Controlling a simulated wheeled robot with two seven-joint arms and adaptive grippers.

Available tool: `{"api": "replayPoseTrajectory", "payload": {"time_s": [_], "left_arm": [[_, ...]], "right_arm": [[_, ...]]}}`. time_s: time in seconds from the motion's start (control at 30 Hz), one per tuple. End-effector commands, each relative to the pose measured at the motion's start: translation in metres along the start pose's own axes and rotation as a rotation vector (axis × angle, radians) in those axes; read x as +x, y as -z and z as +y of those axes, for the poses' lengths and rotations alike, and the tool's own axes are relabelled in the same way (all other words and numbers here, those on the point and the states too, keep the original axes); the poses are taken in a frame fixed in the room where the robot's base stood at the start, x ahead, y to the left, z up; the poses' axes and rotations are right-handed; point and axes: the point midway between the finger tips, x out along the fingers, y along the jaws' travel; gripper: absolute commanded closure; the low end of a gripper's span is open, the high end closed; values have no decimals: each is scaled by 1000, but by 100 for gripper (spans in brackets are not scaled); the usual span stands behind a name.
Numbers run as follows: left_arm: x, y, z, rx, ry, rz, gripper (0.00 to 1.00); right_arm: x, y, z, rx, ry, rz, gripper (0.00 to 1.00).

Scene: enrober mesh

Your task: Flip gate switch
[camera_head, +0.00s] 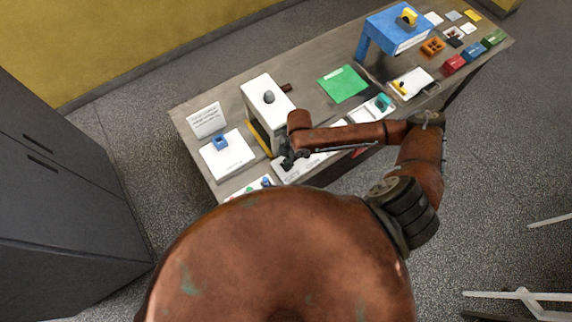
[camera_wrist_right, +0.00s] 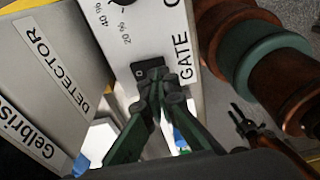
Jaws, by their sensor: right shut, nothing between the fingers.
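The gate switch (camera_wrist_right: 150,72) is a small black rocker on a white control panel (camera_wrist_right: 150,48), next to the printed word GATE; a light mark shows on it. In the right wrist view my right gripper (camera_wrist_right: 162,84) is shut and empty. Its fingertips are over the lower right part of the switch and hide some of it; I cannot tell whether they touch. In the head view the right gripper (camera_head: 288,163) is above the white panel (camera_head: 318,160) at the table's front edge, where the switch is too small to make out.
A box labelled DETECTOR (camera_wrist_right: 50,60) stands close left of the panel. A percent dial (camera_wrist_right: 122,4) is above the switch. The table (camera_head: 305,93) also holds a white box with a grey knob (camera_head: 262,88), a green mat (camera_head: 343,84) and a blue stand (camera_head: 392,38).

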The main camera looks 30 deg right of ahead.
Motion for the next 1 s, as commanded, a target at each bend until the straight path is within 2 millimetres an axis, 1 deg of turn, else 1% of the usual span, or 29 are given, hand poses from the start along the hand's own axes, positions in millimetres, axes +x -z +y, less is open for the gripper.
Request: {"api": "replayPoseTrajectory", "payload": {"time_s": [1.0], "left_arm": [[5,-1,0,0,0,0,60]], "right_arm": [[14,-2,0,-1,0,0,100]]}}
